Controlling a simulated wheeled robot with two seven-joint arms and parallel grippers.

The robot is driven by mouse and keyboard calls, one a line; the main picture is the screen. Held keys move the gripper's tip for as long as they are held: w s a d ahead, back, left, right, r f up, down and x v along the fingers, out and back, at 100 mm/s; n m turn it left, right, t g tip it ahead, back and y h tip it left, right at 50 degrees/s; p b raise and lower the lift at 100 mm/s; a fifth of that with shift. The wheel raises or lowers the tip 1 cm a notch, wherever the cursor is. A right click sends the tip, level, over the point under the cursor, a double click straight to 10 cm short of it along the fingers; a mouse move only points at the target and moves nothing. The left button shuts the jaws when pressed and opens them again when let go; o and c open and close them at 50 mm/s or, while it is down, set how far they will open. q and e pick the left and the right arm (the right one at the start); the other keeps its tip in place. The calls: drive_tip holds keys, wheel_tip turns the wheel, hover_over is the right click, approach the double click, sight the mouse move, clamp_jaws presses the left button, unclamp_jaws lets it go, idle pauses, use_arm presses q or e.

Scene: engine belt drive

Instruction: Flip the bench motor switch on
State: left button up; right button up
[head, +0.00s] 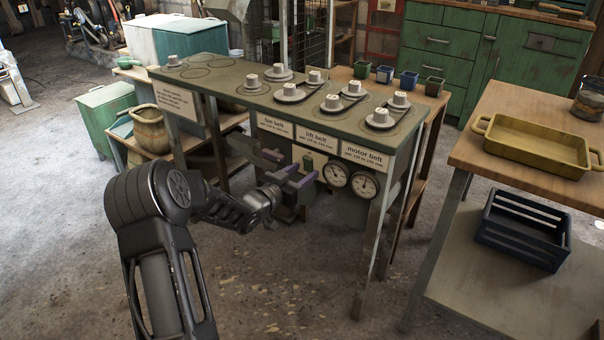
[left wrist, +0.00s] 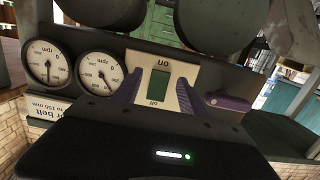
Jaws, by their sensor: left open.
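The bench motor switch (head: 308,160) is a green rocker on a pale plate on the bench front, left of the gauges. In the left wrist view the switch (left wrist: 158,80) appears upside down, with "on" and "off" marked at its two ends. I cannot tell which way the rocker is set. My left gripper (head: 298,177) is open and empty in front of the switch. Its two purple fingers frame the plate on both sides in the left wrist view. Contact with the rocker cannot be made out. My right gripper is not in view.
Two round rpm gauges (head: 350,180) sit beside the switch under the belt labels. A purple-tipped part (left wrist: 228,101) lies on the switch's other side. Pulleys and belts (head: 332,103) cover the bench top. A wooden table (head: 530,125) stands right; floor in front is clear.

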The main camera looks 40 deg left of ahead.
use_arm(q)
drive_tip(key=s+p, duration=0.1)
drive_tip(key=s, duration=0.6)
drive_tip(key=shift+s+r+p, duration=0.3)
drive_tip(key=shift+s+r, duration=0.05)
drive_tip(key=shift+d, duration=0.1)
